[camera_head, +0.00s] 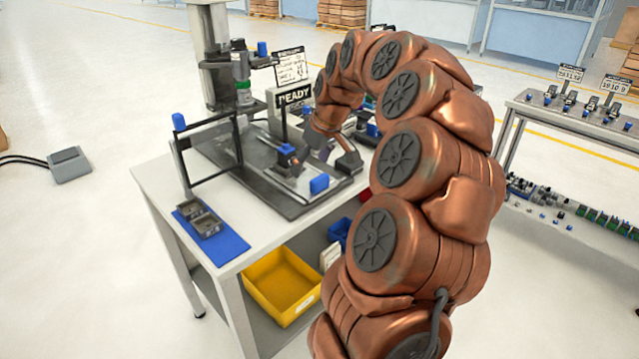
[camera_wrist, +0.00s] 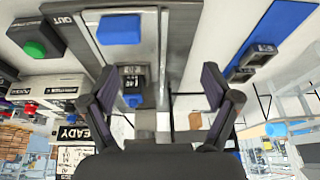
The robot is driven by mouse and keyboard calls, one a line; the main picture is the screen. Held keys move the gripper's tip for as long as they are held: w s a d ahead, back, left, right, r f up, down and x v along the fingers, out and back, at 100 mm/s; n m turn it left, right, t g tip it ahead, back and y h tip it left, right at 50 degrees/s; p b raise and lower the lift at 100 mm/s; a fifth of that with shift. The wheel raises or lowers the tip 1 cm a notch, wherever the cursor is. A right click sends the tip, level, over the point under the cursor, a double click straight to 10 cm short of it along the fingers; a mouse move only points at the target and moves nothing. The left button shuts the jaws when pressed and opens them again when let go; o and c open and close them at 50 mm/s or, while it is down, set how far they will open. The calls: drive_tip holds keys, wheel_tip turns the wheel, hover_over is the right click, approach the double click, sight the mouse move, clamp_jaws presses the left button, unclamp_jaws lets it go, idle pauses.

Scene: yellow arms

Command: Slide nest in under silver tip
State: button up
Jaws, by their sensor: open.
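The slide nest (camera_head: 288,157), a small dark block with blue parts, sits on a pale metal slide plate on the bench fixture. It also shows between my fingers in the wrist view (camera_wrist: 132,78). A blue block (camera_head: 319,184) is at the plate's near end and shows at the top of the wrist view (camera_wrist: 120,29). My gripper (camera_wrist: 158,88) is open, with one finger on each side of the slide plate; contact is not clear. In the head view it is partly hidden by my arm. I cannot make out the silver tip; the press head (camera_head: 243,82) stands behind.
A black frame (camera_head: 208,150) stands left of the slide. A blue mat (camera_head: 228,246) with grey parts lies at the bench's front left. A READY sign (camera_head: 293,96) stands behind the slide. A yellow bin (camera_head: 281,287) is on the shelf below.

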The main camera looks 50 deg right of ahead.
approach(320, 178)
wheel_tip(320, 178, down, 3)
drive_tip(key=shift+w+r+p+x, duration=0.1)
drive_tip(key=shift+w+p+x, duration=0.1)
drive_tip(key=shift+x, duration=1.05)
drive_tip(key=shift+w+r+p+x, duration=0.1)
drive_tip(key=shift+w+p+x, duration=0.1)
drive_tip(key=shift+x, duration=1.05)
drive_tip(key=shift+w+p+x, duration=0.15)
drive_tip(key=shift+p+x, duration=0.05)
drive_tip(key=shift+x, duration=1.05)
drive_tip(key=shift+c, duration=0.2)
clamp_jaws()
